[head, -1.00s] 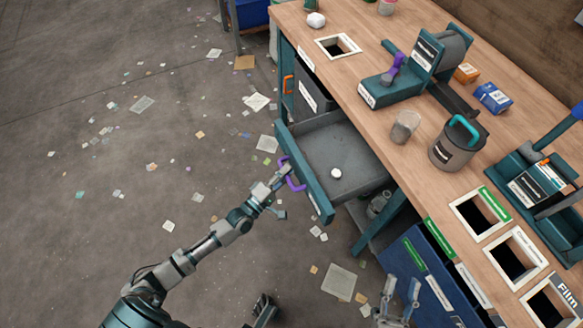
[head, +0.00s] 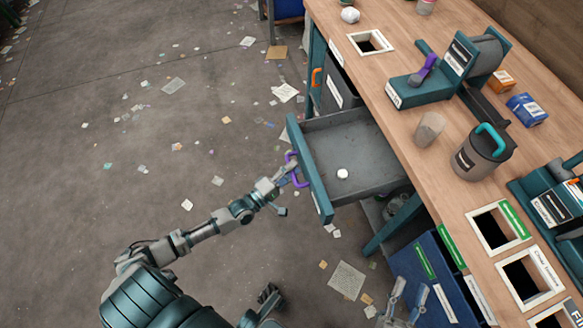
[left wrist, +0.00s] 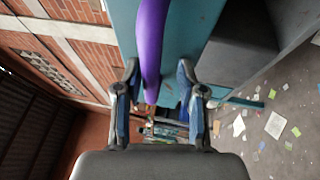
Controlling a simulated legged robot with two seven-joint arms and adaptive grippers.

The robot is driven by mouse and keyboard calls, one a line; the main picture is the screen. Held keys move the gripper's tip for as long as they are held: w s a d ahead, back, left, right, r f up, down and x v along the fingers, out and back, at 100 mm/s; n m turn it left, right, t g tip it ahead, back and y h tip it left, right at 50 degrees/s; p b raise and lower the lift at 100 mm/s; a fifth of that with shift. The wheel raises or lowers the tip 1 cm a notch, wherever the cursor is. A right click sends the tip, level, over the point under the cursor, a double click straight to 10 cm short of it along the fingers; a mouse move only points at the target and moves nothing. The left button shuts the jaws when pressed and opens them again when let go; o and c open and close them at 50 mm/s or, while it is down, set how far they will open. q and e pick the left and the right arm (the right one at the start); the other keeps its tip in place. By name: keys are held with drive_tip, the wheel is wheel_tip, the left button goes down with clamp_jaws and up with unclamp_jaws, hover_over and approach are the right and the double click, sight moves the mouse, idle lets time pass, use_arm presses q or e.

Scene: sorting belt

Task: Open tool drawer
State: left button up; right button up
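The drawer (head: 355,180) is pulled well out from under the bench, with a grey inside and a teal front panel (head: 309,170). A purple loop handle (head: 300,183) is on its front. My left gripper (head: 288,188) is at this handle. In the left wrist view, the purple handle (left wrist: 152,40) runs between the two fingers of my left gripper (left wrist: 158,85). They are spread, with a gap showing on the right side of the handle. A small white object (head: 343,174) lies in the drawer. My right gripper (head: 405,298) is open and empty at the bottom, near the blue bin.
The wooden bench (head: 400,125) carries a teal device with a purple lever (head: 425,70), a clear cup (head: 429,128), a grey canister (head: 482,152) and small boxes. A blue bin (head: 425,265) stands below. Paper scraps litter the open floor at left.

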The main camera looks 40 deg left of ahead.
use_arm(q)
drive_tip(key=shift+a+r, duration=0.2)
drive_tip(key=shift+a, duration=0.05)
drive_tip(key=v, duration=1.2)
drive_tip(key=shift+f, duration=0.1)
